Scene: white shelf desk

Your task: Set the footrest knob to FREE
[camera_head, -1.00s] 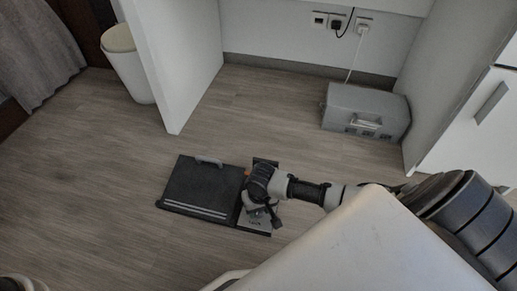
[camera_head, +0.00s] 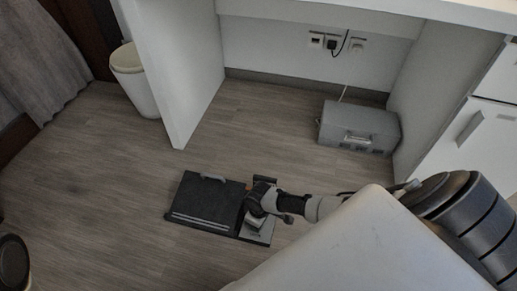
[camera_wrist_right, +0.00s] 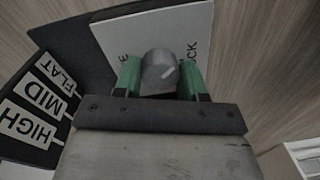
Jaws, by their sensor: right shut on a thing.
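The black footrest (camera_head: 207,199) lies on the floor in the head view, with a grey handle at its far edge. In the right wrist view a grey round knob (camera_wrist_right: 158,65) with a slanted white mark sits on a white label plate (camera_wrist_right: 118,38). My right gripper (camera_wrist_right: 160,82) is shut on the knob, one green fingertip on each side. In the head view my right gripper (camera_head: 256,216) covers the knob. My left gripper is not in view.
FLAT, MID and HIGH labels (camera_wrist_right: 42,105) are beside the knob plate. A white bin (camera_head: 135,80) is at the left. The floor around the footrest is clear.

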